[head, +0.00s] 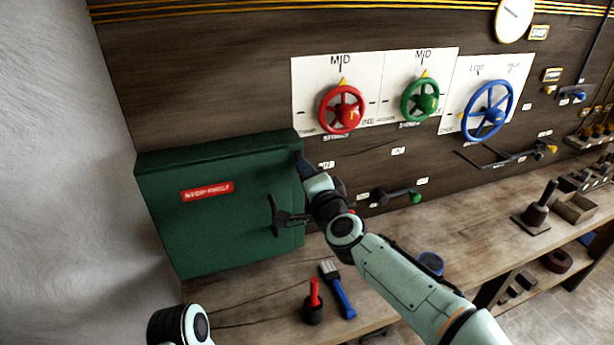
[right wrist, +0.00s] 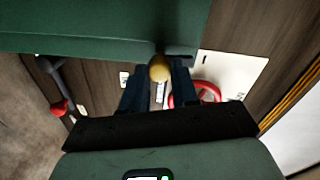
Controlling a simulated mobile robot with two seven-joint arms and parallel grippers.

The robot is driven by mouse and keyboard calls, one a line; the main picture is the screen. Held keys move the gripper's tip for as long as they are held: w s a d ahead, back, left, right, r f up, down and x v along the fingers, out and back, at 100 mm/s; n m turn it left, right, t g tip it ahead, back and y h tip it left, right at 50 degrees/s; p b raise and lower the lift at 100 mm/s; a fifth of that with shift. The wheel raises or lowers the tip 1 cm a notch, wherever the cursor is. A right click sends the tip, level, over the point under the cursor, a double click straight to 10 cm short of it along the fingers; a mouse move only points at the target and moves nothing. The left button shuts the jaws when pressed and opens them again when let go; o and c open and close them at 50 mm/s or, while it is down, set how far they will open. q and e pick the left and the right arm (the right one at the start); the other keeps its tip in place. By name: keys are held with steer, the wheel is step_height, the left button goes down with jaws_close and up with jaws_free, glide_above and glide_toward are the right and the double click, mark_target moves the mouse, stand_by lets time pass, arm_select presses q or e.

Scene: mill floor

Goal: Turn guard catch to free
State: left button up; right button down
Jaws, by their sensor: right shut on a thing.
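The green guard box (head: 235,235) with a red label hangs on the dark board at the left and looks closed. My right gripper (head: 303,163) is at the box's right edge, and its dark fingers reach along the board there. In the right wrist view the fingers are shut on a yellow, ball-shaped knob (right wrist: 159,68) beside the edge of the green box (right wrist: 90,30). I take this knob to be the guard catch. In the head view my gripper hides the catch, so its setting does not show. My left gripper is not in view.
Red (head: 341,109), green (head: 419,100) and blue (head: 487,111) handwheels are on the board right of the box. A green-knobbed lever (head: 397,195) sits below them.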

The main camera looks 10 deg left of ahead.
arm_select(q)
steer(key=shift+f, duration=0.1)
arm_select(e)
steer(key=shift+m, duration=0.5)
steer(key=shift+r, duration=0.1)
steer(key=c, duration=0.8)
jaws_free()
steer(key=shift+c, duration=0.2)
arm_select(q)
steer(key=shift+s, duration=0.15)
arm_select(e)
steer(key=shift+d, duration=0.1)
